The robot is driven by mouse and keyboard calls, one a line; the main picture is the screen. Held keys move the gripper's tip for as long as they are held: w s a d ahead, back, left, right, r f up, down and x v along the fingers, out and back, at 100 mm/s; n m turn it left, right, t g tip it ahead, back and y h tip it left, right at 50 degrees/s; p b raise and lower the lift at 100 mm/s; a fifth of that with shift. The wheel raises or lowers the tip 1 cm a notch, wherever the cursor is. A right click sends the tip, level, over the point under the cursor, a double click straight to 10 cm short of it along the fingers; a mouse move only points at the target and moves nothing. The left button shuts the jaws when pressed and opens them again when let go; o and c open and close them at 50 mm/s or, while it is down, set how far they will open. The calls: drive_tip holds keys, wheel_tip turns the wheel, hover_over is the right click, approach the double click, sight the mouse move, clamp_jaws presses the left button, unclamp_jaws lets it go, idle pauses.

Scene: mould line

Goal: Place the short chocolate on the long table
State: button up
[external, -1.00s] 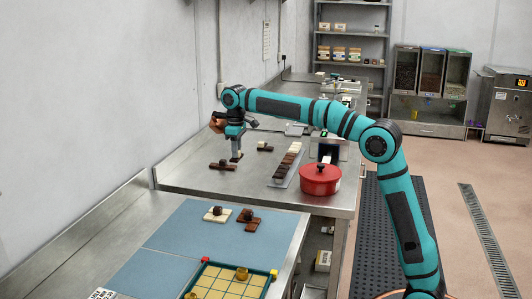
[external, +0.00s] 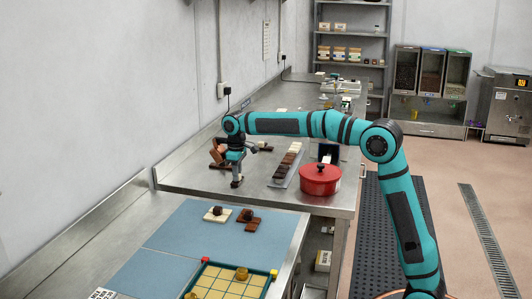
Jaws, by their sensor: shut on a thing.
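My gripper (external: 237,181) points down at the near left part of the long steel table (external: 200,181). It is shut on a small dark piece, seemingly the short chocolate (external: 236,185), mostly hidden by the fingers. The piece is at or just above the tabletop; I cannot tell if it touches. A flat dark chocolate (external: 221,166) lies just behind my gripper, partly hidden. Another dark piece (external: 265,148) lies further back, partly hidden by my arm.
A tray (external: 283,180) of brown and pale chocolates and a red pot (external: 320,180) stand to the right.

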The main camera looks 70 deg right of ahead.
drive_tip(key=shift+f, duration=0.1)
drive_tip(key=o, duration=1)
wheel_tip(320, 180, up, 12)
drive_tip(key=shift+r, duration=0.15)
